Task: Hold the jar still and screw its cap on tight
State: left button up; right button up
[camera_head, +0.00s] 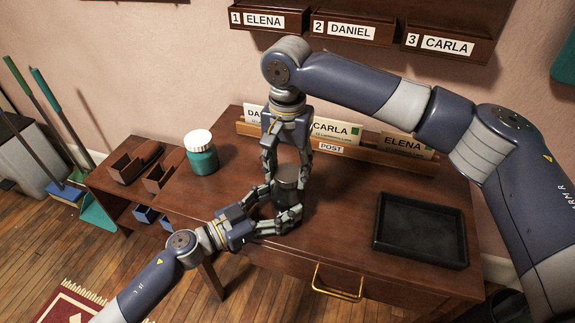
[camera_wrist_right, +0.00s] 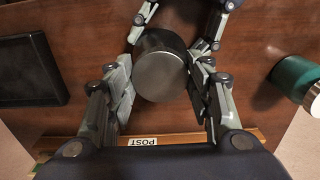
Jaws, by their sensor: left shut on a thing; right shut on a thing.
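A small dark grey jar (camera_head: 285,188) stands on the wooden desk near its front edge. Its grey round cap (camera_head: 290,172) is on top, and the cap also shows in the right wrist view (camera_wrist_right: 160,75). My left gripper (camera_head: 276,205) comes in low from the front left and is shut around the jar's body. My right gripper (camera_head: 287,168) points down from above, with its fingers shut on both sides of the cap. The fingers hide much of the jar and the seam between cap and jar, so I cannot tell how tightly the cap sits.
A teal jar with a white lid (camera_head: 201,158) stands to the left on the desk (camera_head: 345,195). An empty black tray (camera_head: 421,230) lies to the right. A wooden post rack (camera_head: 375,155) with name cards stands behind. Labelled shelf boxes (camera_head: 352,30) hang on the wall.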

jog(key=shift+f, duration=0.3)
jog(key=m, duration=1)
jog(key=shift+m, duration=0.4)
jog(key=m, duration=0.4)
jog(key=shift+w, duration=0.15)
jog(key=o, duration=1.4)
